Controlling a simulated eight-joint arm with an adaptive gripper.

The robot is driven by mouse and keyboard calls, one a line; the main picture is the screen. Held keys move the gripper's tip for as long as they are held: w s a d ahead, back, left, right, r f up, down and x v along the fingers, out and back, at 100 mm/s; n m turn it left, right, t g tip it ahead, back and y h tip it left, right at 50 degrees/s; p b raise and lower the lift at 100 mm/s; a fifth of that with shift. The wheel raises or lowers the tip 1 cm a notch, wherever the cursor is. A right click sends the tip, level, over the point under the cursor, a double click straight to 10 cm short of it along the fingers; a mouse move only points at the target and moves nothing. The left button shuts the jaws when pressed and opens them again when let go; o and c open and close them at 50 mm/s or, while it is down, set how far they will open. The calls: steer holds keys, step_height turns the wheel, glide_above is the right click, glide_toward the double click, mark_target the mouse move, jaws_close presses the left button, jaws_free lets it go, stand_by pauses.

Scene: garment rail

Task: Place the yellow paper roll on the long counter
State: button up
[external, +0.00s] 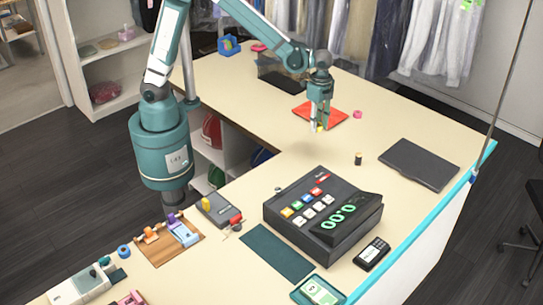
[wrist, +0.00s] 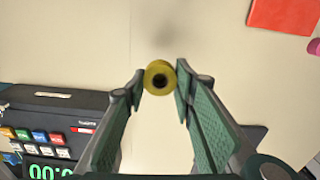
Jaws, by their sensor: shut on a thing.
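The yellow paper roll (wrist: 158,77) is between the fingertips of my gripper (wrist: 158,85) in the wrist view, its dark centre hole facing the camera. My gripper is shut on it. In the external view my gripper (external: 320,122) points down over the counter, and a bit of the yellow roll (external: 320,129) shows at the fingertips. The cream long counter (external: 395,125) spreads beneath; it also fills much of the wrist view (wrist: 70,45). A soft shadow on the counter suggests the roll is above the surface, but the exact height is unclear.
A red flat item (external: 322,112) lies just behind my gripper, with a pink roll (external: 358,113) beside it. A cash register (external: 322,212) and a black pad (external: 419,164) flank clear counter. Garments (external: 430,45) hang behind.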

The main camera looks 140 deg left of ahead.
steer(key=s+a+n, duration=0.1)
steer(key=s+a, duration=0.6)
steer(key=a, duration=0.1)
glide_above(315, 143)
step_height(315, 143, down, 4)
steer(key=shift+w+d+f, duration=0.1)
steer(key=shift+w+f, duration=0.05)
steer(key=shift+f, duration=0.35)
steer(key=shift+f, duration=0.1)
steer(key=shift+f, duration=2.85)
steer(key=shift+f+p, duration=0.3)
steer(key=shift+f, duration=1.75)
steer(key=shift+f, duration=0.15)
steer(key=o, duration=0.8)
